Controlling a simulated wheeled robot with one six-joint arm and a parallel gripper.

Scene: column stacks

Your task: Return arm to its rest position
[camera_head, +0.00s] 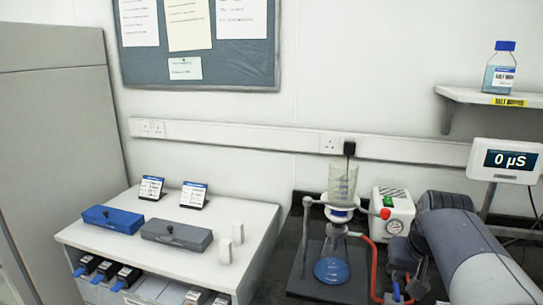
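My arm comes in from the lower right, in front of the dark bench. Its grey links cover that part of the bench. The dark end of the arm, with my gripper (408,284), is low in the picture beside the red tubing. The fingers cannot be made out clearly, so I cannot tell whether they are open or shut, or whether they hold anything.
Left of the arm stand a filter funnel (342,184) and a flask (332,262) with blue liquid. A white pump (392,212) is behind. A display (506,160) reads 0 µS. A white cabinet (130,215) bears blue and grey boxes. A shelf (480,97) holds a bottle (499,72).

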